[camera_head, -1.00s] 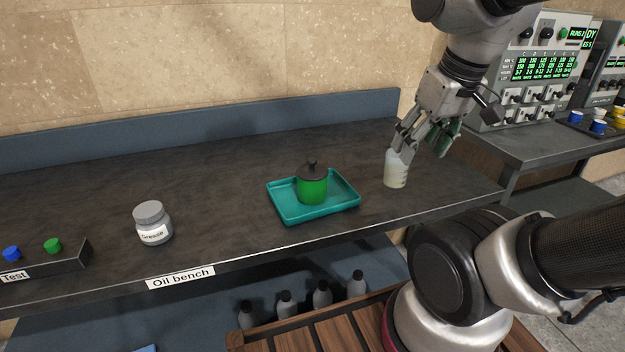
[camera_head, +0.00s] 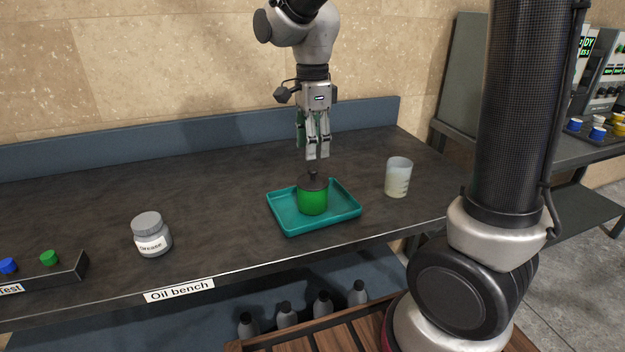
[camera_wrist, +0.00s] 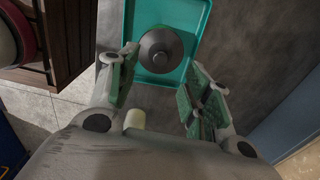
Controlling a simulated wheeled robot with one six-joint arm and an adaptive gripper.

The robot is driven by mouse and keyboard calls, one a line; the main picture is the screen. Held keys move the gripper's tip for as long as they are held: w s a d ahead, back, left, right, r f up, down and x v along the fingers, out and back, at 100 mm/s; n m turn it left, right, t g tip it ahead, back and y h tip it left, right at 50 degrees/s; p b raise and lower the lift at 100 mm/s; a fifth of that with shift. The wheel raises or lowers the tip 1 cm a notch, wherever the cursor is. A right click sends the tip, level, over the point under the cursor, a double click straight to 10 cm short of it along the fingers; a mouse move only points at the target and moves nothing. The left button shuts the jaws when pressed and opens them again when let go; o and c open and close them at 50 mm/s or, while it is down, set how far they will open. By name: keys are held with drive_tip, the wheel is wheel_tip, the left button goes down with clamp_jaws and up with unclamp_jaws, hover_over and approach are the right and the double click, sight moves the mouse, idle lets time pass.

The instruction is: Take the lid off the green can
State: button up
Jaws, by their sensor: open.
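The green can (camera_head: 313,201) stands upright in a teal tray (camera_head: 347,214) on the bench. Its dark lid (camera_head: 313,183), with a small knob on top, sits on the can. My gripper (camera_head: 317,156) is open and empty, pointing down a little above and behind the lid. In the wrist view the lid (camera_wrist: 161,49) shows from above, ahead of my open gripper (camera_wrist: 160,82), with the knob roughly centred between the fingers.
A clear beaker (camera_head: 398,177) with pale contents stands right of the tray. A grease jar (camera_head: 152,236) stands to the left, and a test rack (camera_head: 60,275) with blue and green caps lies at the far left. The bench behind the tray is clear.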

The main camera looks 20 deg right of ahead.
sight(313, 169)
wheel_tip(313, 169, down, 7)
drive_tip(key=shift+f, duration=0.2)
drive_tip(key=c, duration=0.9)
